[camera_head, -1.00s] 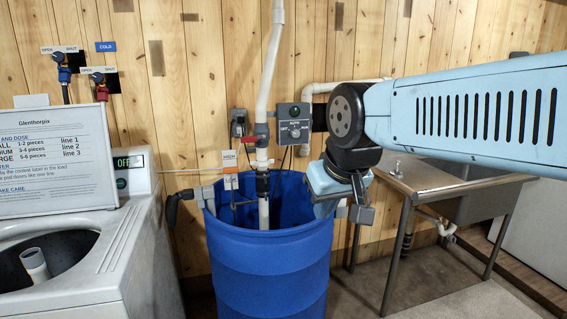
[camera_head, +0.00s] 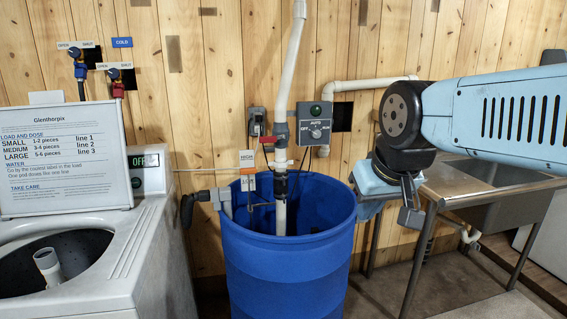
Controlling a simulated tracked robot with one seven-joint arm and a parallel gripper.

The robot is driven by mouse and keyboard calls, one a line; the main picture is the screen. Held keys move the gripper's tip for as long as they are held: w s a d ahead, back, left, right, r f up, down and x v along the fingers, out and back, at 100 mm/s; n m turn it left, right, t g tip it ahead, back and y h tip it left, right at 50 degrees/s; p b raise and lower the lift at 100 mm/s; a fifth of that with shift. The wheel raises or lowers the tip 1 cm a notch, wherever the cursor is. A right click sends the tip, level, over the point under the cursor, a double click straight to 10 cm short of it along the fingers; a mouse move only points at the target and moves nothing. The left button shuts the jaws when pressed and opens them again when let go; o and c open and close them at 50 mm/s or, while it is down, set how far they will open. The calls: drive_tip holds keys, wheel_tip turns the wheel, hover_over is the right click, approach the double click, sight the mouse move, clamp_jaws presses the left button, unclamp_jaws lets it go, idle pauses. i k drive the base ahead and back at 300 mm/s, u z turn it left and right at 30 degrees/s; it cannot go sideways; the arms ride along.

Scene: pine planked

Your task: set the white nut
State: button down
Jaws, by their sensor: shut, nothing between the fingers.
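I cannot make out a white nut in this view. A HIGH tag (camera_head: 247,158) and a LOW tag (camera_head: 248,183) hang by the white pipe (camera_head: 281,212), over the blue barrel (camera_head: 290,275). A thin rod runs level past the tags, and small fittings there are too small to tell apart. My gripper (camera_head: 411,217) is shut and empty, pointing down just right of the barrel's rim, in front of the steel sink.
A washer (camera_head: 160,245) with a sign board (camera_head: 65,160) stands at left. The steel sink table (camera_head: 480,190) stands at right. Grey floor lies between barrel and sink.

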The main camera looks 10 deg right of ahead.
sight(279, 165)
drive_tip(key=i, duration=0.9)
drive_tip(key=u, duration=1.1)
drive_tip(key=k, duration=0.35)
drive_tip(key=z, duration=0.2)
